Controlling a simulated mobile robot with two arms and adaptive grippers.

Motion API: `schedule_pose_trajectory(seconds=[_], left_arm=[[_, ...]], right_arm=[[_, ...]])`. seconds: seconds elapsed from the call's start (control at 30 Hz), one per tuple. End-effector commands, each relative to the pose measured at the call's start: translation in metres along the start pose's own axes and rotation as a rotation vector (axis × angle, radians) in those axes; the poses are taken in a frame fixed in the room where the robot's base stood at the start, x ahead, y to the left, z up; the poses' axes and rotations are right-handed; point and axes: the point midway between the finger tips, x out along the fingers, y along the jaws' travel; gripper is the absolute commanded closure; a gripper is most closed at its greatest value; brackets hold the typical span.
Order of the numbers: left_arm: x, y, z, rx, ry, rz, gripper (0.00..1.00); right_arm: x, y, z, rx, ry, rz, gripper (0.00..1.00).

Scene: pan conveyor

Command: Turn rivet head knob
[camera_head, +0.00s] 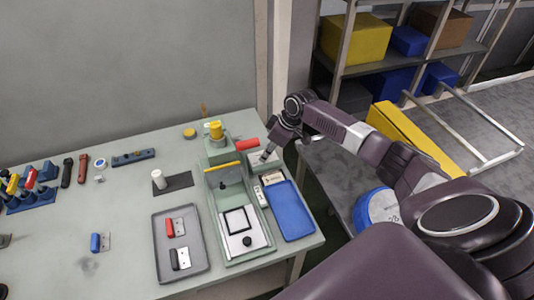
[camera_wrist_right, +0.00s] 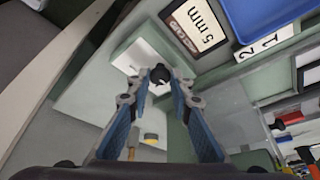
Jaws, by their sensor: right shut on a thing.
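My right gripper (camera_head: 267,154) reaches down to a small pale box (camera_head: 257,166) at the table's right edge. In the right wrist view, its blue-padded fingers (camera_wrist_right: 160,82) close at their tips on a small black knob (camera_wrist_right: 159,73). The knob is in front of a white plate on the pale box (camera_wrist_right: 135,58), and the fingertips partly hide it. In the head view I cannot make the knob out behind the gripper. My left gripper is not in view.
A "5 mm" card (camera_wrist_right: 197,24) and a blue tray (camera_head: 290,211) lie beside the box. A green fixture (camera_head: 229,175) with a yellow-topped cylinder (camera_head: 215,130) stands to its left. A grey tray (camera_head: 160,245) holds red and black handled parts. The left table has free room.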

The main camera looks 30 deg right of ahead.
Motion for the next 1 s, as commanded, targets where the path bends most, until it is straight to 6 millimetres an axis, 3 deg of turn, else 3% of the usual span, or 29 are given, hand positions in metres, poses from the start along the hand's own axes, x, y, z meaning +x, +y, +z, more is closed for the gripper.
schedule_pose_trajectory(seconds=[0.17,0.2,0.33,0.73,1.0], left_arm=[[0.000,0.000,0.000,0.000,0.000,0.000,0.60],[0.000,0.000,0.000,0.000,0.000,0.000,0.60],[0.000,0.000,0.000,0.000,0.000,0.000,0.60],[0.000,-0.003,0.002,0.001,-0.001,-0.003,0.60],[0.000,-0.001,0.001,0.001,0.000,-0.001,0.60]], right_arm=[[0.000,0.000,0.000,-0.001,0.000,0.001,1.00],[0.000,0.000,0.000,-0.001,0.000,0.001,0.78],[0.000,0.000,0.000,-0.001,0.000,0.001,0.64],[-0.008,0.001,0.000,0.000,0.001,0.001,0.63],[-0.060,0.001,0.000,-0.002,0.001,0.004,0.63]])
